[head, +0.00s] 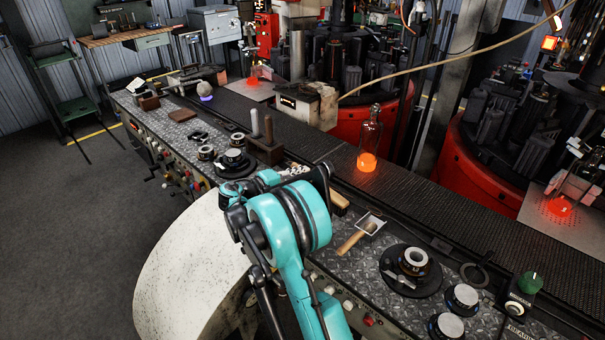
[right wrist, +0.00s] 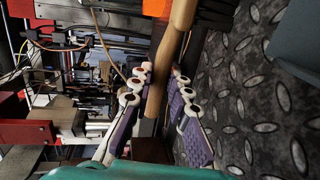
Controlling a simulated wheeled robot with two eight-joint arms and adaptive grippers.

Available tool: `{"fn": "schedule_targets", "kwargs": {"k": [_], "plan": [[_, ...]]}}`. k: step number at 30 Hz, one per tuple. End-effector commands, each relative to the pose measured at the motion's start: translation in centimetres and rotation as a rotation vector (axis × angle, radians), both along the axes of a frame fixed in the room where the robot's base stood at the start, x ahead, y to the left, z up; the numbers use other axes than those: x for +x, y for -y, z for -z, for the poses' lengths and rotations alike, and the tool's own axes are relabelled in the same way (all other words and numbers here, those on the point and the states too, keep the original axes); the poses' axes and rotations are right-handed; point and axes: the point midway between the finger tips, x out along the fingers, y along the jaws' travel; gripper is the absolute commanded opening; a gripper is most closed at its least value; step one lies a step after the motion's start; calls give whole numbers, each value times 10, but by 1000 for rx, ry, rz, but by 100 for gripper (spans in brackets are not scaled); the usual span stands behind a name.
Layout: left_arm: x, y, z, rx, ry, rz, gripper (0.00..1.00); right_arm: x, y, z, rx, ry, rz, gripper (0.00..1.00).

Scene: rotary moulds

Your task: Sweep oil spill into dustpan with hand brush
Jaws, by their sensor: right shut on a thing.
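The hand brush shows in the right wrist view as a tan wooden handle (right wrist: 180,32) with dark bristles (right wrist: 215,12) at the top edge. My right gripper (right wrist: 163,74) is shut on this handle, its pale, purple-padded fingers on either side. In the head view my teal arm hides most of the gripper and brush. A small metal pan with a wooden handle (head: 353,237), likely the dustpan, lies on the diamond-plate bench top to the right of my arm. I cannot make out the oil spill; my arm may hide it. My left gripper is not in view.
A dark conveyor (head: 405,190) runs behind the bench, carrying a glowing bottle (head: 369,145). Round black fittings (head: 410,268) and a green knob (head: 530,283) stand on the bench to the right. A flat grey thing (right wrist: 296,45) is beside the brush in the wrist view.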

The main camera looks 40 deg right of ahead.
Motion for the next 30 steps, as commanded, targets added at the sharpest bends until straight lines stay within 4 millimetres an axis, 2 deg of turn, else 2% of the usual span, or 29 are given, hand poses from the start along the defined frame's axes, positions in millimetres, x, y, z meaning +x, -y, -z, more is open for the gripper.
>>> {"fn": "schedule_targets", "kwargs": {"k": [30], "plan": [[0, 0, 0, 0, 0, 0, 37, -8, -38, -1, 1, 1, 0, 0]]}}
